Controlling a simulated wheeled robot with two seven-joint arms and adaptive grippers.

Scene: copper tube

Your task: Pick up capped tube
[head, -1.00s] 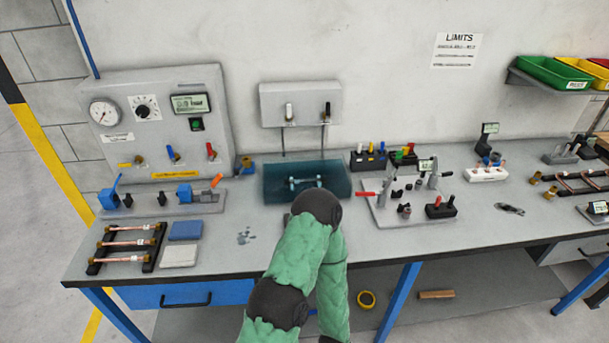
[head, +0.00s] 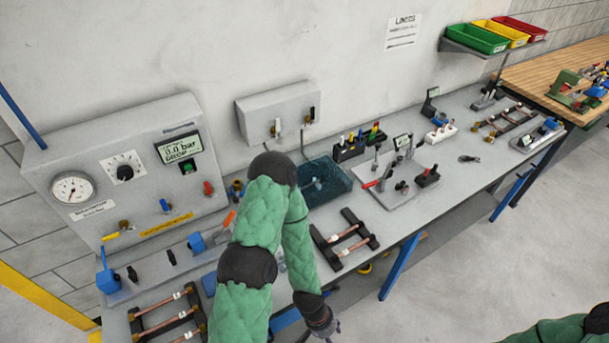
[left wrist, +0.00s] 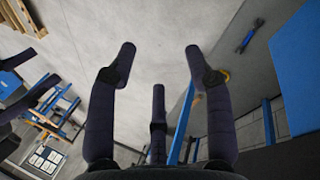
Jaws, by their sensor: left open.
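Copper tubes lie across a black rack (head: 165,318) at the lower left of the head view, with brass ends. A second black rack (head: 342,240) near the bench's front edge holds a few short copper tubes (head: 352,246). I cannot tell which tube is capped. My left gripper (head: 326,330) hangs low at the front edge of the bench, partly cut by the frame's bottom. In the left wrist view, my left gripper (left wrist: 160,60) is open with nothing between its fingers. My right gripper is out of view; only a piece of my right arm shows at lower right.
A gauge panel (head: 120,172) stands at the back left. A farther rack (head: 508,120) stands at the right. Floor is clear in front of the bench.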

